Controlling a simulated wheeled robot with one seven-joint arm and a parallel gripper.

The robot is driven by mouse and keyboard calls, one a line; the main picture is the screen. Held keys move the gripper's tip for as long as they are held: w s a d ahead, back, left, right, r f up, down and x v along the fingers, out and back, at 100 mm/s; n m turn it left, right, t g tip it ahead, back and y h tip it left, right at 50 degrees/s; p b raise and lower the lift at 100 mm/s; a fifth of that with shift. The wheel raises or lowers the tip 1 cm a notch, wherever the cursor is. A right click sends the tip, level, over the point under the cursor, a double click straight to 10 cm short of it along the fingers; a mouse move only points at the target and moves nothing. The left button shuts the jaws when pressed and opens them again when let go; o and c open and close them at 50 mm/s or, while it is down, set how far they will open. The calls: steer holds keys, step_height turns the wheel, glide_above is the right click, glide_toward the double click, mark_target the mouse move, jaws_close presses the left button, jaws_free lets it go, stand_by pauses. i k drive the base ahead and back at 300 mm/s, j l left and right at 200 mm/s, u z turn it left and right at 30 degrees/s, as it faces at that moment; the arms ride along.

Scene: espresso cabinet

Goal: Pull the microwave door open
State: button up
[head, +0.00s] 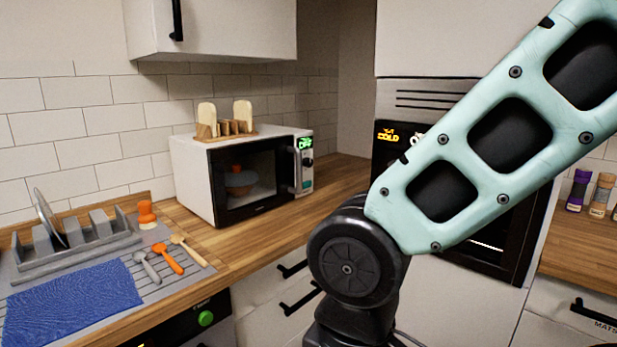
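A white microwave (192,168) with a dark front stands on the wooden counter in the head view. Its door (247,181) is shut, and a bowl-like thing with an orange part shows dimly through the glass. A light vertical handle (297,172) is at the door's right side, next to the control panel (307,163) with a green display. My teal and black arm crosses the right half of the view, in front of and to the right of the microwave. My gripper is outside the view.
A toast rack with bread (226,124) stands on the microwave. Left are a dish rack (75,245), blue cloth (72,300) and several utensils. A wall cabinet (215,30) hangs above. A built-in oven (500,245) is behind my arm. The counter right of the microwave (340,172) is clear.

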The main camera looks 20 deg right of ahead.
mark_target(283, 145)
steer(key=i+l+z, duration=0.15)
steer(key=i+l, duration=0.25)
steer(key=l, duration=0.25)
steer(key=i+l+z, duration=0.2)
steer(key=i+l, duration=0.25)
steer(key=l, duration=0.15)
